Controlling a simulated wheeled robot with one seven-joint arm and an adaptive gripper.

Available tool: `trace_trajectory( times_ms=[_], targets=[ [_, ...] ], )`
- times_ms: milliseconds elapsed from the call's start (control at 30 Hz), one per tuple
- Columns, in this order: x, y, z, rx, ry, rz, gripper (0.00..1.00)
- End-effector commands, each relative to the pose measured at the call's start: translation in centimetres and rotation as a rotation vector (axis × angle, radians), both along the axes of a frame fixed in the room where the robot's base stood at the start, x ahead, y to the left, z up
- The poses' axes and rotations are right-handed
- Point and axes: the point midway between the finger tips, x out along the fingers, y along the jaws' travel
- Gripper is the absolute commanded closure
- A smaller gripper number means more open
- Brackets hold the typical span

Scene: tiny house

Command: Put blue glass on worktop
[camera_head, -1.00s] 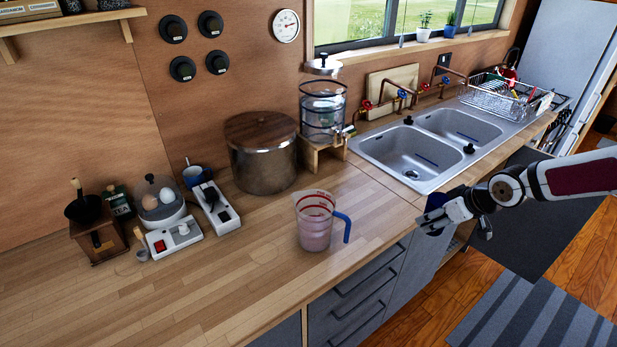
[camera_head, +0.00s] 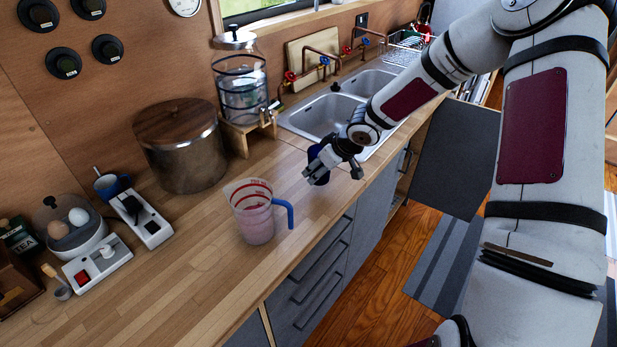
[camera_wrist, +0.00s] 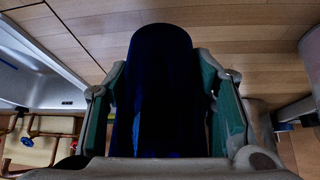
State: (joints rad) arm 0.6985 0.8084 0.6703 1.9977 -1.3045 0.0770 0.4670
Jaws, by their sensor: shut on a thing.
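The blue glass (camera_head: 318,165) is dark blue and held in my gripper (camera_head: 333,170), over the worktop's front part beside the sink in the head view. In the wrist view the blue glass (camera_wrist: 158,85) fills the middle, with a finger of my gripper (camera_wrist: 160,110) on each side. My gripper is shut on it. The wooden worktop (camera_head: 190,265) runs along the wall; its planks also show in the wrist view (camera_wrist: 250,45). I cannot tell whether the glass touches the worktop.
A measuring jug (camera_head: 252,212) with a blue handle stands near the worktop's front edge, left of my gripper. Behind are a large pot (camera_head: 185,150), a water dispenser (camera_head: 241,90) and the sink (camera_head: 325,115). The worktop between jug and sink is clear.

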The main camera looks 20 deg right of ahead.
Motion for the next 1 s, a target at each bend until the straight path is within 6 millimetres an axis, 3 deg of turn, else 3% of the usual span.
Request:
trace_trajectory(
  times_ms=[233, 1000],
  targets=[
    [1.4, 2.4, -0.2, -0.001, -0.002, 0.0, 0.83],
    [1.4, 2.6, -3.7, 0.0, -0.002, -0.001, 0.83]
  ],
)
